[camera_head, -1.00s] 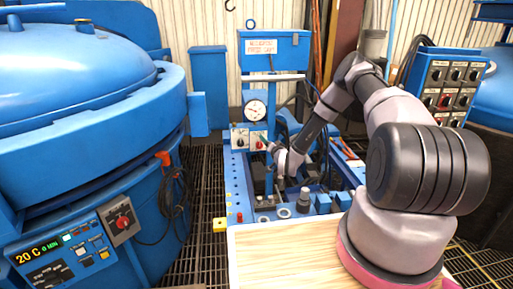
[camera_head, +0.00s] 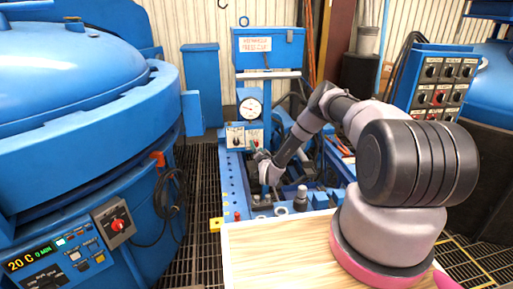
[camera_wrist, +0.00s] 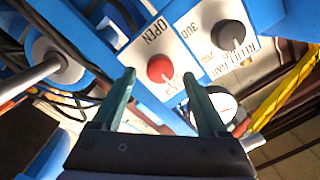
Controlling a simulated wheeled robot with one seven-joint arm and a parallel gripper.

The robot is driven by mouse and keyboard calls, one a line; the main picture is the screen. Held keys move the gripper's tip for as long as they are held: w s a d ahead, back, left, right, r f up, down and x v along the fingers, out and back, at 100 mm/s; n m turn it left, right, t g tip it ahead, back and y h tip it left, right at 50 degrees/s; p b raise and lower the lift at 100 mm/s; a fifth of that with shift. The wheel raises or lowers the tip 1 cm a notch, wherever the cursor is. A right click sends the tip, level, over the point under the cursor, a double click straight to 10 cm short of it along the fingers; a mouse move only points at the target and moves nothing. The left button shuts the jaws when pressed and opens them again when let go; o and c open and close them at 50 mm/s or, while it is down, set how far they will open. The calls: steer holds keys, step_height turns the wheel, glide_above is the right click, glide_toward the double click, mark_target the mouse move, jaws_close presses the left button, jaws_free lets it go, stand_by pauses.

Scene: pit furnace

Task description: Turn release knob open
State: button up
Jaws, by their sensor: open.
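The release knob is a red round knob (camera_wrist: 160,69) on a white plate marked OPEN in the wrist view. In the head view its plate (camera_head: 255,137) sits on the blue press, below the gauge. My gripper (camera_wrist: 160,76) is open. Its two green fingers point at the plate, with the red knob showing between their tips. I cannot tell whether they touch it. In the head view my gripper (camera_head: 261,158) is just below the plate, small and partly unclear.
A black knob (camera_wrist: 228,34) on its own white plate is right beside the red one. A round gauge (camera_head: 250,107) is above the plates. A wooden tabletop (camera_head: 275,250) is in front. A blue furnace (camera_head: 90,130) stands at left, and a switch box (camera_head: 440,85) at right.

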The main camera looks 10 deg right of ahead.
steer(key=shift+w, duration=0.8)
jaws_close()
